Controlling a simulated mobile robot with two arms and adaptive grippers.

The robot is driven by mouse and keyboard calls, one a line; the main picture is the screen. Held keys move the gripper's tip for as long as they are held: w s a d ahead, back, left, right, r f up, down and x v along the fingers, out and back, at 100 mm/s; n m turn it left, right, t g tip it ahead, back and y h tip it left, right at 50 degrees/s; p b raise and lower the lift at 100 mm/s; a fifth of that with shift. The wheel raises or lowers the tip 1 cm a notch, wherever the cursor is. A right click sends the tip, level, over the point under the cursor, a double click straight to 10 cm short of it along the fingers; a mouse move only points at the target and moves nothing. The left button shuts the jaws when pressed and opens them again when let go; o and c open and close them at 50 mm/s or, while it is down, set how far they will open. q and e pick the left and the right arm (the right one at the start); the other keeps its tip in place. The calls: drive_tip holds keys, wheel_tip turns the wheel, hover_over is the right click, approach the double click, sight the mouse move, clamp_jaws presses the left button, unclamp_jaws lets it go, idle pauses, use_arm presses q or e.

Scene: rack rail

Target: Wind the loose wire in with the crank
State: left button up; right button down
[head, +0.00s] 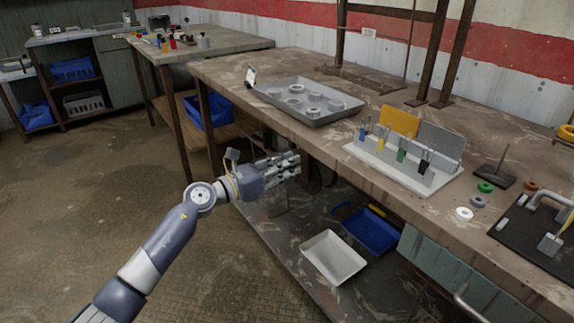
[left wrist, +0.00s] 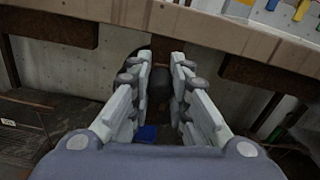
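My left gripper (head: 292,165) hangs in front of the workbench (head: 225,76), near its front edge and about at bench-top height. In the left wrist view its two fingers (left wrist: 161,90) stand apart with nothing between them. A dark rounded shape (left wrist: 160,84) shows beyond the fingers, under the bench; I cannot tell what it is. No loose wire can be made out. A grey bent bar (head: 545,195) on a black board (head: 515,232) at the right edge is partly cut off; I cannot tell if it is the crank. My right gripper is out of view.
The bench top holds a grey tray (head: 325,117) with round parts and a white rack (head: 385,172) of coloured tools. Several small rings, including a white one (head: 464,214), lie to the right. A white bin (head: 332,258) and blue bin (head: 372,232) sit below. The floor at left is clear.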

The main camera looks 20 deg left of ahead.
use_arm(q)
drive_tip(key=o, duration=0.4)
drive_tip(key=shift+s+d+f, duration=0.15)
drive_tip(key=shift+d+f, duration=0.05)
drive_tip(key=shift+r, duration=0.1)
drive_tip(key=shift+a, duration=0.1)
drive_tip(key=v, duration=1.2)
